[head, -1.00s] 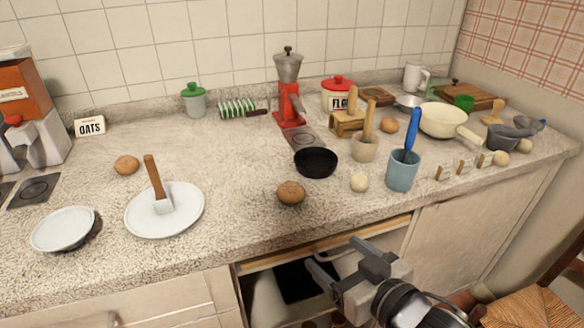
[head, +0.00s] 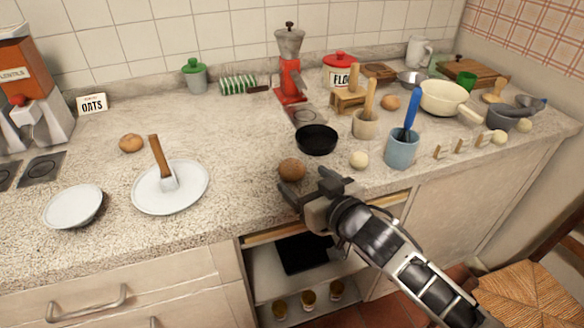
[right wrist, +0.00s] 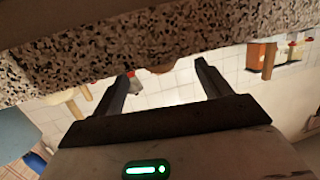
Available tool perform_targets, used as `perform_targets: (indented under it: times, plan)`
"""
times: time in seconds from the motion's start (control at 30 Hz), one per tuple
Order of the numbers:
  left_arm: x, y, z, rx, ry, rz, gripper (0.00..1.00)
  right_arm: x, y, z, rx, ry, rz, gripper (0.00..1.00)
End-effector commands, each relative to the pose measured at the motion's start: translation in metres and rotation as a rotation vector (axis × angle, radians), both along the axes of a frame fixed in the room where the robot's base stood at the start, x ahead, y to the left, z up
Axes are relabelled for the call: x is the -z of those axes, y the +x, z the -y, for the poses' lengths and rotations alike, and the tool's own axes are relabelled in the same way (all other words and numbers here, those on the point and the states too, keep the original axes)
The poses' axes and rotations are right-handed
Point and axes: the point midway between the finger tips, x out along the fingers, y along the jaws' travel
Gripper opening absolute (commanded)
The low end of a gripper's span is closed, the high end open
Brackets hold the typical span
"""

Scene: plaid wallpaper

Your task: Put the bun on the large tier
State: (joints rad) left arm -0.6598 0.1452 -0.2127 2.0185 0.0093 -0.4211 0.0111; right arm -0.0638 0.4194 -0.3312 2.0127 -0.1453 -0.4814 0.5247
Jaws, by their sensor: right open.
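A round brown bun (head: 291,169) sits near the counter's front edge, and a second similar bun (head: 131,143) lies at the back left. The larger white round plate (head: 190,199), which looks like the large tier, lies left of the nearer bun with a wooden-handled spatula (head: 160,163) on it. My right gripper (head: 306,186) is open and empty at the counter's front edge, just in front of the nearer bun. In the right wrist view, a brown rounded shape (right wrist: 183,68), likely that bun, shows beyond the open fingers. My left gripper is out of view.
A smaller raised white plate (head: 73,206) stands at the left. A black pan (head: 317,139) is behind the nearer bun; a pale ball (head: 359,160) and blue cup (head: 402,150) are to its right. The counter between the bun and large plate is clear.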

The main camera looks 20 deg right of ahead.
Motion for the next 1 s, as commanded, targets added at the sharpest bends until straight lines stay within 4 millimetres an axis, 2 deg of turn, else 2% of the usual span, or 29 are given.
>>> perform_targets:
  times: [0.3,0.57,0.6,0.77,0.83,0.87,1.0]
  plan:
    - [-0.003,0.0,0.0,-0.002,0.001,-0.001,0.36,0.009,0.042,-0.009,0.0,0.0,0.002,0.77]
    - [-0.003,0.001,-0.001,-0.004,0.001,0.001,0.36,0.011,0.045,-0.011,-0.001,0.0,0.001,0.77]
    - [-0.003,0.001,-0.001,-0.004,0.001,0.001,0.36,0.011,0.045,-0.011,-0.001,0.0,0.001,0.74]
    - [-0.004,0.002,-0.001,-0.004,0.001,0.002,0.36,0.011,0.045,-0.01,0.0,0.0,0.0,0.29]
    - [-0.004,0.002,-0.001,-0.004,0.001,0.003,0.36,0.011,0.045,-0.01,0.0,0.0,0.0,0.28]
    - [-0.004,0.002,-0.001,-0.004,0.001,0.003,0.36,0.01,0.045,-0.01,0.0,0.0,0.001,0.25]
    - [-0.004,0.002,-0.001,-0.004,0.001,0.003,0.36,0.01,0.045,-0.01,0.0,0.0,0.001,0.24]
